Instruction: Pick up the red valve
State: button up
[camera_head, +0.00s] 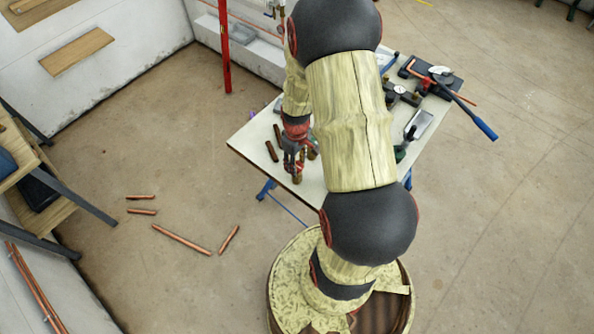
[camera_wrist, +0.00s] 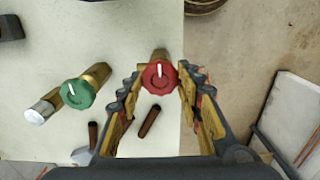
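The red valve (camera_wrist: 160,75) shows in the wrist view, its round red head with a white mark facing the camera and a brass-coloured body behind it. My gripper (camera_wrist: 160,72) is open, with one finger on each side of the red head. Narrow gaps seem to show beside the head; contact is hard to judge. In the head view my gripper (camera_head: 294,160) is low over the left part of the white table (camera_head: 250,140), and the valve cannot be clearly told from the fingers there.
A green-headed valve (camera_wrist: 78,93) lies left of the red one. Short brown pipe pieces (camera_head: 271,151) lie on the table near my gripper. Tools and a blue-handled pipe bender (camera_head: 470,118) occupy the table's right side. Copper pipes (camera_head: 181,239) lie on the floor.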

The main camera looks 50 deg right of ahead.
jog(key=c, duration=0.6)
jog(key=shift+c, duration=0.4)
jog(key=shift+r, duration=0.1)
jog(key=shift+r+p, duration=1.05)
jog(key=shift+r, duration=0.4)
jog(key=shift+r+p, duration=1.55)
jog(key=shift+r, duration=0.7)
